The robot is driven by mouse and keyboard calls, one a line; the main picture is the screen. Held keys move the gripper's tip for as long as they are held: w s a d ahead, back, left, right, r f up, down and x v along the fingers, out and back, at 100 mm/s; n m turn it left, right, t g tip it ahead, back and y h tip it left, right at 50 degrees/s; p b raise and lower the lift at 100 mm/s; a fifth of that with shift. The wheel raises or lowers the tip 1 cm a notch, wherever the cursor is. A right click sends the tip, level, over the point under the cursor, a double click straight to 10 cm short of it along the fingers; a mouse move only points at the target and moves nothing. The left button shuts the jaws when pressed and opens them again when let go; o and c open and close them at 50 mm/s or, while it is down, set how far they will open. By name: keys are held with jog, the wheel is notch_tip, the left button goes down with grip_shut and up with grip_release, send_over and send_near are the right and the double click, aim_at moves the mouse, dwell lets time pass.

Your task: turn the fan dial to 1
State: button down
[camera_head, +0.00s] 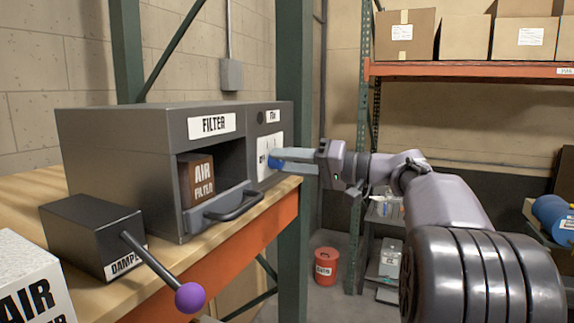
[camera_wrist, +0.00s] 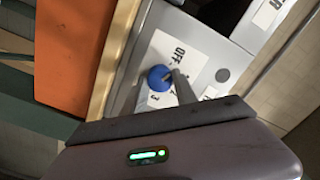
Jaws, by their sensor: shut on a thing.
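The fan dial (camera_head: 274,163) is a blue knob on a white plate (camera_head: 264,146), on the right part of the grey box's front. In the wrist view the blue dial (camera_wrist: 158,78) sits on the plate with OFF above it and a 3 near its lower left. My gripper (camera_head: 277,160) reaches in from the right and is shut on the dial. In the wrist view, a finger of my gripper (camera_wrist: 172,78) extends to the dial and covers part of the plate. The dial's pointer is hidden, so I cannot tell its setting.
The FILTER compartment with a brown air filter box (camera_head: 197,180) and dark handle (camera_head: 234,206) is left of the dial. A damper box (camera_head: 92,232) with a purple-knobbed lever (camera_head: 189,297) stands nearer. Shelving (camera_head: 470,69) is behind my arm.

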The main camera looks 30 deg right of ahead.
jog(key=shift+r+m+b, duration=0.1)
jog(key=shift+m+b, duration=0.25)
jog(key=shift+m, duration=3.65)
jog(key=c, duration=1)
grip_release()
jog(key=shift+o, duration=0.2)
jog(key=b+v, duration=0.4)
jog(key=v, duration=1.3)
jog(key=shift+s+f, duration=0.25)
jog(key=shift+f, duration=0.1)
jog(key=shift+f+b, duration=0.1)
jog(key=shift+b, duration=0.2)
